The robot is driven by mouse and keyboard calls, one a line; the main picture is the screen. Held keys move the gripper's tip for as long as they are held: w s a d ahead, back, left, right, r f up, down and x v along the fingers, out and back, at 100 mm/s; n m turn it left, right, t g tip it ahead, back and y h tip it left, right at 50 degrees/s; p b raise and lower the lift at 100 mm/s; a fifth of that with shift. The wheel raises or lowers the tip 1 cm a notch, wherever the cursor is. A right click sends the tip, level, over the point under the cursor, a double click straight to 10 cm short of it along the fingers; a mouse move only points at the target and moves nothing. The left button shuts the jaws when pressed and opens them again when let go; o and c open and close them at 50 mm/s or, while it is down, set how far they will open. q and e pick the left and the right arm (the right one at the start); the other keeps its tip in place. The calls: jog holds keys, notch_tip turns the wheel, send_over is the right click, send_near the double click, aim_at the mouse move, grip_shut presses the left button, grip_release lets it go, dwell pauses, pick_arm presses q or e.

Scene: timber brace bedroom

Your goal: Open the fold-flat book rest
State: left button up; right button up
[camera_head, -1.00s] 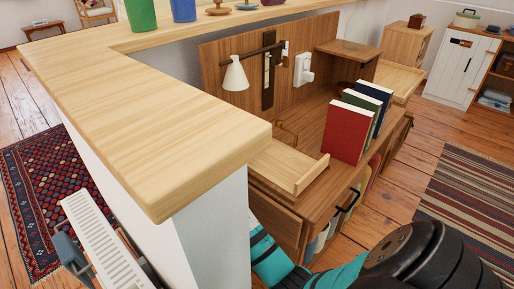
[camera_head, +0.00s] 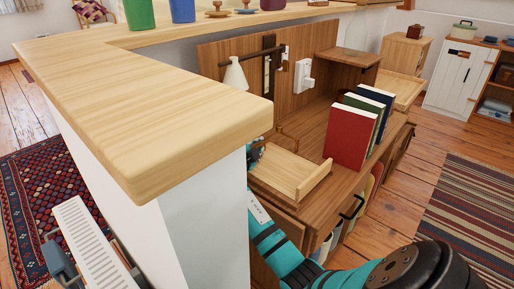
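The fold-flat book rest seems to be the pale wooden panel with a raised lip (camera_head: 290,174) on the brown desk unit, left of the books. It looks low and nearly flat; a thin brown frame shows at its back. My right arm comes up from the lower right in teal and black. A small part of my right gripper (camera_head: 256,152) shows at the left edge of the panel, beside the counter's end. The counter hides most of it, so its fingers and any contact are unclear. My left gripper is not in view.
The thick pale counter (camera_head: 150,95) on a white wall blocks the left side. Red, green and blue books (camera_head: 350,137) stand right of the panel. A white-shaded lamp (camera_head: 235,75) hangs at the backboard. A black handle (camera_head: 352,203) sticks out in front. Floor is open at right.

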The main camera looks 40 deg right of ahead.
jog(key=shift+w+d, duration=0.1)
grip_shut()
dwell(0.3)
